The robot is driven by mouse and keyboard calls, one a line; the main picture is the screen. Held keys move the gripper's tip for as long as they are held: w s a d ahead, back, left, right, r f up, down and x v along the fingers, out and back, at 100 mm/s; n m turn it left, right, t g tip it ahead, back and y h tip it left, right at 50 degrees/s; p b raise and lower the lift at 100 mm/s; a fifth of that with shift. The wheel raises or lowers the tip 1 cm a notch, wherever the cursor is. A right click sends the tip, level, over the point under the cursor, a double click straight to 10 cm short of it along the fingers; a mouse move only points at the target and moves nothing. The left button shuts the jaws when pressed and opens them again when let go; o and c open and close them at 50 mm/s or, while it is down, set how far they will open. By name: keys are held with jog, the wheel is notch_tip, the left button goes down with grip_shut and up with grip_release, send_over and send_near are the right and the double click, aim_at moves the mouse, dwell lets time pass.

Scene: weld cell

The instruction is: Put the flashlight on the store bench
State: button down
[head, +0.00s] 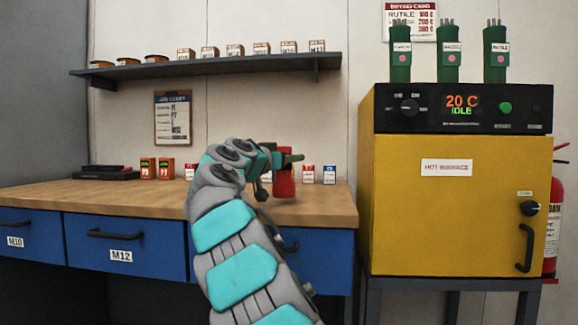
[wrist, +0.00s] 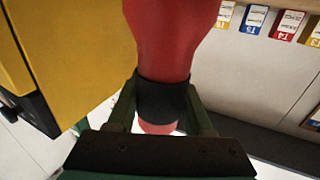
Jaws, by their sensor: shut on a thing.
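My gripper (head: 290,160) is shut on the red flashlight (head: 284,184), which hangs below the fingers near the right end of the wooden-topped bench (head: 120,194). In the wrist view the flashlight (wrist: 170,40) shows a red body with a black band, and the green fingers (wrist: 162,108) close on it at the band. The head view does not show clearly whether the flashlight touches the bench top. My arm hides part of the bench.
Small boxes (head: 308,175) and a black case (head: 105,173) stand along the bench's back. A shelf (head: 210,65) hangs above. A yellow oven (head: 450,210) stands right, with green holders (head: 448,58) on top. The left front of the bench top is clear.

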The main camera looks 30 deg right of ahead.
jog(key=shift+f, duration=0.75)
jog(key=shift+c, duration=1.5)
grip_release()
jog(key=b+v, duration=0.1)
jog(key=v, duration=1.1)
